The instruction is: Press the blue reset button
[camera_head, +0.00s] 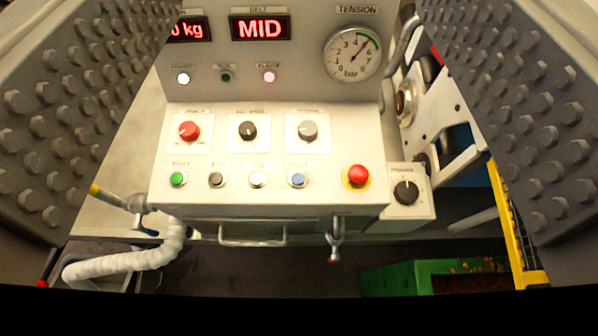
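The blue button (297,180) sits in the lower row of the sloped control panel (330,193), to the right of a white button (258,180) and left of the red mushroom button (358,175). Its label is too small to read. My gripper (300,120) shows as two large studded grey fingers at the left and right edges. They are wide apart with nothing between them close up. The panel lies beyond the fingers, and the blue button shows unobstructed between them.
Green (178,179) and dark (217,180) buttons share the row. Red (189,131), black (248,130) and grey (308,131) knobs sit above. A gauge (353,54) and MID display (260,28) are behind. A handle (253,241) and tap (335,240) protrude below; a green crate (392,279) stands lower right.

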